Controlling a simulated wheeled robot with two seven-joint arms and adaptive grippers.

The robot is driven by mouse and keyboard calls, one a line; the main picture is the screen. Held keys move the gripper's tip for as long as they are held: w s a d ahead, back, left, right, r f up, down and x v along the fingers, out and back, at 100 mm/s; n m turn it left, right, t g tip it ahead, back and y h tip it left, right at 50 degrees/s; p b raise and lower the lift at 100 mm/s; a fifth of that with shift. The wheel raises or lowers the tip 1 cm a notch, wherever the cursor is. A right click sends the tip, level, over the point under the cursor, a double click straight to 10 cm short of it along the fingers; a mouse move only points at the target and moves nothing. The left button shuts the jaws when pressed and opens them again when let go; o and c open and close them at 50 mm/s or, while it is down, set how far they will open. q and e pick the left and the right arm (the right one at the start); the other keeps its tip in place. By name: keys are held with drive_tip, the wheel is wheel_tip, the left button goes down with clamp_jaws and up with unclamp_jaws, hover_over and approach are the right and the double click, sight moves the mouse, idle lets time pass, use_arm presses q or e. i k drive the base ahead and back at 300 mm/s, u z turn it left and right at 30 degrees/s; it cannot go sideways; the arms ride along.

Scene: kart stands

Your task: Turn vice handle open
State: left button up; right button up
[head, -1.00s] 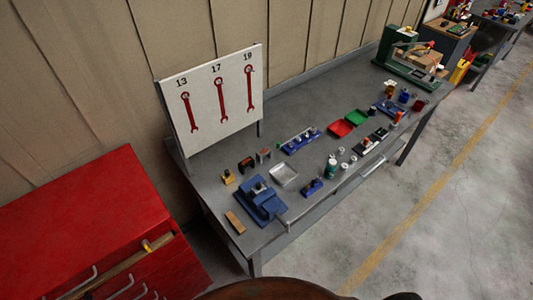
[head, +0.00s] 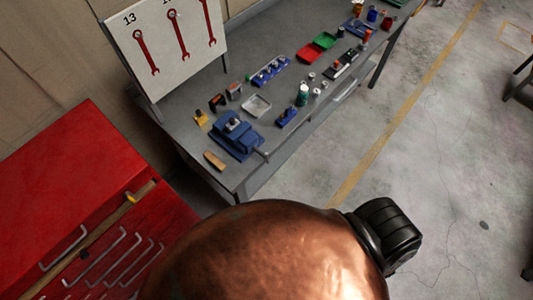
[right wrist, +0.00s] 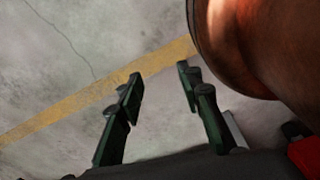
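A blue vice (head: 238,138) sits on the near end of the grey workbench (head: 190,140) in the head view. Its handle (head: 262,154) shows small at the vice's right side, over the bench's front edge; whether it is turned cannot be told. In the right wrist view my right gripper (right wrist: 158,85) has its green and black fingers apart with nothing between them, over bare floor and a yellow line. It is away from the vice. My left gripper is in neither current view.
A wrench board (head: 170,50) stands at the bench's back. A metal tray (head: 257,105) and a small blue block (head: 287,117) lie near the vice.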

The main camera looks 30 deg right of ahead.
sight(260, 152)
drive_tip(key=u, duration=0.55)
drive_tip(key=k, duration=1.3)
drive_tip(key=z, duration=0.1)
drive_tip(key=i, duration=0.7)
drive_tip(key=z, duration=0.45)
